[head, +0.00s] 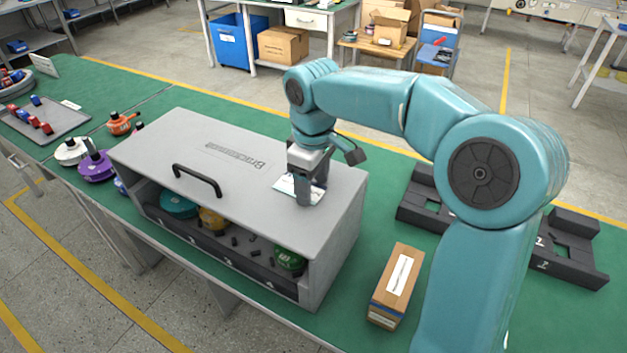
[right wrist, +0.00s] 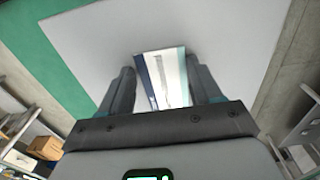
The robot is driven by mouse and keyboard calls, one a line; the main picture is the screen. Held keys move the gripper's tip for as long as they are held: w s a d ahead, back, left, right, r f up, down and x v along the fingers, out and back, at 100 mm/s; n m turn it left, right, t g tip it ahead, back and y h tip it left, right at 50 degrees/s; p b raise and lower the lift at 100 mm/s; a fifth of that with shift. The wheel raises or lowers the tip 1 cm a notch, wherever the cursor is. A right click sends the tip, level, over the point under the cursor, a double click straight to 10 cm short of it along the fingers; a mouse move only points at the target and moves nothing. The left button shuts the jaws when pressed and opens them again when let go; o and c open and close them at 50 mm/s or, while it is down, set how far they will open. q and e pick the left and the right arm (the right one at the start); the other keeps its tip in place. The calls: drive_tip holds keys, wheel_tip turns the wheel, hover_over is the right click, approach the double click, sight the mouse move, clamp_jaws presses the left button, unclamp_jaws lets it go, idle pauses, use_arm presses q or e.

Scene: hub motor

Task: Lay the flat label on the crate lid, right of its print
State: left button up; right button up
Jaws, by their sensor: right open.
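The grey crate (head: 150,140) stands on the green bench with its lid (right wrist: 220,40) on top. Dark print (head: 231,155) and a black handle (head: 197,180) show on the lid. The flat label (head: 284,185), white with a dark edge, lies on the lid right of the print, partly hidden by my gripper. In the right wrist view the label (right wrist: 162,80) lies between the two fingers, with gaps at its sides. My right gripper (head: 310,198) is open, low over the lid around the label. My left gripper is not in view.
A cardboard box (head: 397,285) with a white strip lies right of the crate. Black fixtures (head: 430,210) stand further right. Purple (head: 95,167), white and orange parts and a grey tray (head: 45,122) are at the left. Coloured parts sit inside the crate's open front.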

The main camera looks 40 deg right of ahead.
drive_tip(key=shift+s+a+f+g, duration=0.2)
drive_tip(key=shift+a+f+g, duration=0.1)
drive_tip(key=shift+f, duration=0.3)
drive_tip(key=shift+r+p, duration=0.35)
drive_tip(key=shift+p, duration=0.05)
wheel_tip(320, 180, up, 13)
drive_tip(key=p, duration=0.2)
drive_tip(key=shift+w+f, duration=0.15)
drive_tip(key=shift+w, duration=0.05)
drive_tip(key=shift+w+d, duration=0.1)
